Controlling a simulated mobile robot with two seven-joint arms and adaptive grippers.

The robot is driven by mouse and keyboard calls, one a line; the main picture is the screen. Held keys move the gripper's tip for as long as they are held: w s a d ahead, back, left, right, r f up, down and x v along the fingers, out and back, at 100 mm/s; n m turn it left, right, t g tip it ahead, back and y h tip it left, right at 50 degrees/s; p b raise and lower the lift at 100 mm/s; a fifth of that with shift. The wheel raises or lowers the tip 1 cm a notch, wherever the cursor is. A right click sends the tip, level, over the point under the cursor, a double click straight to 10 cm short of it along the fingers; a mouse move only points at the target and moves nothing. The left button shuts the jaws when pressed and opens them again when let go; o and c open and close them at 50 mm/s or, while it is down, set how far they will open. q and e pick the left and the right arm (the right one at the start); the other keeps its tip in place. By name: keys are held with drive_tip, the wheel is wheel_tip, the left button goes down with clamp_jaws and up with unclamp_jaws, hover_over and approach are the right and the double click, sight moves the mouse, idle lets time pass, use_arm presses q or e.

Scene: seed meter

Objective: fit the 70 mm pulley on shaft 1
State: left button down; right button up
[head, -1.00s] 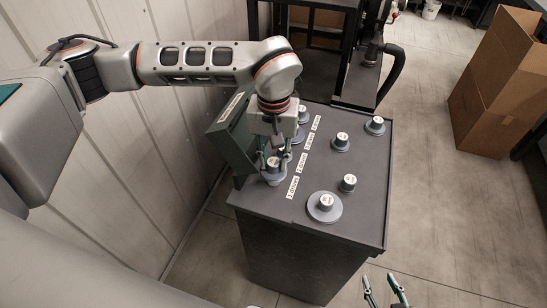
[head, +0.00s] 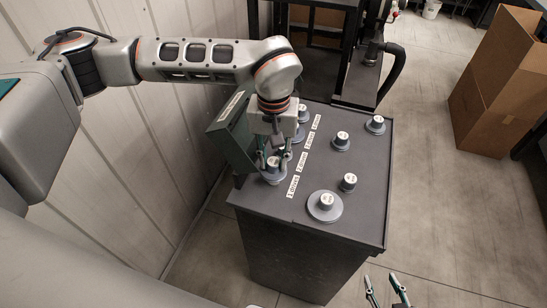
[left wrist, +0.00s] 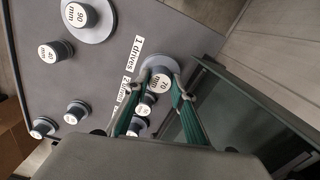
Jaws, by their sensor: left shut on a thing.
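The 70 mm pulley (head: 273,170) is grey with a white-topped hub, at the left side of the cabinet top beside the "1 drives" label. It also shows in the left wrist view (left wrist: 158,68), with "70 mm" readable. My left gripper (head: 274,158) points down over it, its green fingers on either side of the hub, shut on it. The pulley is upright and low over the top; I cannot tell whether it is fully seated. Shaft 1 is hidden, apparently beneath the pulley. My right gripper (head: 387,291) is open and empty at the bottom edge, away from the cabinet.
A 90 mm pulley (head: 318,211), a 40 mm one (left wrist: 54,57) and smaller ones stand on the right of the dark cabinet top (head: 365,215). More small pulleys stand behind the gripper, along the labels (head: 301,164). A green raised cover (head: 228,139) stands close on the left.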

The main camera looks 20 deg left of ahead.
use_arm(q)
drive_tip(key=shift+f+b, duration=1.05)
drive_tip(key=shift+f, duration=0.7)
idle(0.8)
drive_tip(key=c, duration=1.6)
unclamp_jaws()
drive_tip(key=shift+r, duration=0.1)
wheel_tip(320, 180, up, 12)
drive_tip(key=shift+f, duration=0.1)
